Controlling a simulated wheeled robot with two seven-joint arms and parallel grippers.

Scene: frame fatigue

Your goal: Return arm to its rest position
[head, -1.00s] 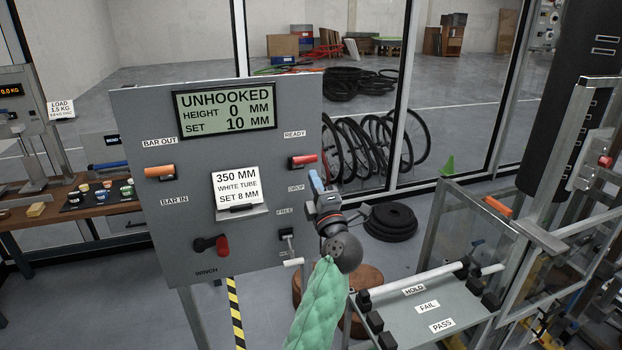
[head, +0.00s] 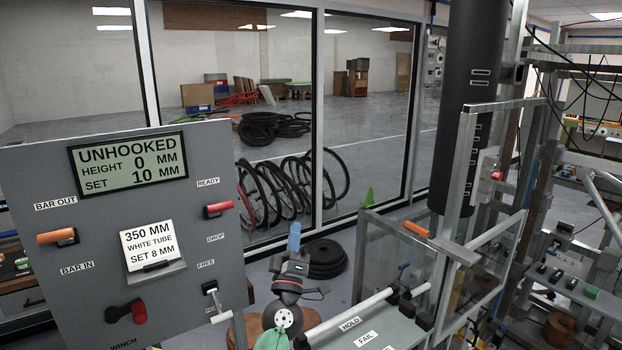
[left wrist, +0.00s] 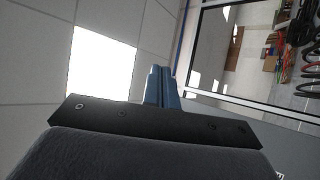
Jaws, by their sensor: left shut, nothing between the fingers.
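My left gripper (head: 294,238) points upward in the head view, to the right of the grey control panel (head: 65,180), with its blue fingers shut and nothing between them. Its green-sleeved arm comes in at the bottom edge. In the left wrist view the blue fingers (left wrist: 162,88) are together against ceiling tiles and a window. The gripper appears apart from the panel. My right gripper is not in view.
A bench with a white tube (head: 362,308) and HOLD and FAIL labels stands at right. A tall black column (head: 468,110) rises behind it.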

